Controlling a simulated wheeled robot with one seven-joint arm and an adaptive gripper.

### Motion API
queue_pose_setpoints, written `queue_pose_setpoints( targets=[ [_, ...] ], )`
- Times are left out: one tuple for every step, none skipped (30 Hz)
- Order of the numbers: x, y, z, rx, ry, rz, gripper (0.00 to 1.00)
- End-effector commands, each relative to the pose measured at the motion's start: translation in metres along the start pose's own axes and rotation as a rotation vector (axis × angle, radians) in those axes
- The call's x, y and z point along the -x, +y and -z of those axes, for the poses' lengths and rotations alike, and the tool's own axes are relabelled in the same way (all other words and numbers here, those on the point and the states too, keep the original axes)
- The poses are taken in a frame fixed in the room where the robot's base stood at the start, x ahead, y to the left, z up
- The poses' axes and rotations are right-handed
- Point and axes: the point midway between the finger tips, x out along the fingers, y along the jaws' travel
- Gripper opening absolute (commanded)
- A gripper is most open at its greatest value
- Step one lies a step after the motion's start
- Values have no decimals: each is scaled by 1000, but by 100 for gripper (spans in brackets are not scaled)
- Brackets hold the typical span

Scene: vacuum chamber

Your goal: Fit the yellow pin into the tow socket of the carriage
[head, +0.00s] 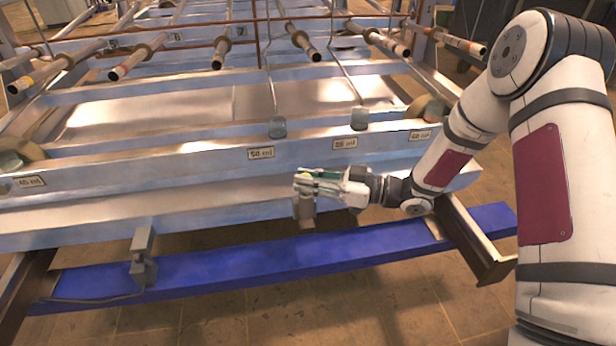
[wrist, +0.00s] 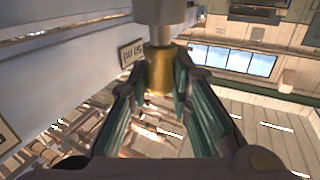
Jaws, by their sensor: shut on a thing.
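The yellow pin (wrist: 158,76) stands between the green-padded fingers of my gripper (wrist: 160,98) in the wrist view, which looks upside down. My gripper (head: 318,184) is shut on it in front of the carriage's front beam (head: 220,172). Only a small yellow spot of the pin (head: 305,176) shows in the head view. A grey cylinder (wrist: 165,12) adjoins the pin in the wrist view. A short grey-brown piece (head: 306,210) shows just below my fingers in the head view. I cannot tell whether these are the socket or part of the pin, nor how they join.
A blue bar (head: 230,262) runs low in front of the carriage. A grey bracket (head: 143,256) hangs at its left. A brown metal support (head: 470,240) stands at the right. Several rods (head: 222,50) lie across the carriage top. The tiled floor (head: 300,310) in front is clear.

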Motion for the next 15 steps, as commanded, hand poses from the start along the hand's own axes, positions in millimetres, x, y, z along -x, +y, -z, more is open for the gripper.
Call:
queue_pose_setpoints(
  targets=[
    [0, 0, -3, 0, 1, 0, 0],
    [0, 0, -4, 0, 1, 0, 0],
    [0, 0, -5, 0, 1, 0, 0],
    [0, 0, -6, 0, 1, 0, 0],
    [0, 0, -7, 0, 1, 0, 0],
    [0, 0, -9, 0, 1, 0, 0],
    [0, 0, -10, 0, 1, 0, 0],
    [0, 0, -11, 1, 1, 0, 0],
    [0, 0, -12, 1, 1, 0, 0],
    [0, 0, -13, 1, 1, 0, 0],
    [0, 0, -14, 1, 1, 0, 0],
    [0, 0, -16, 1, 1, 0, 0],
    [0, 0, -16, 1, 1, 0, 0],
    [0, 0, -15, 2, 1, 0, 26],
    [0, 0, -15, 2, 1, 0, 35]
  ],
)
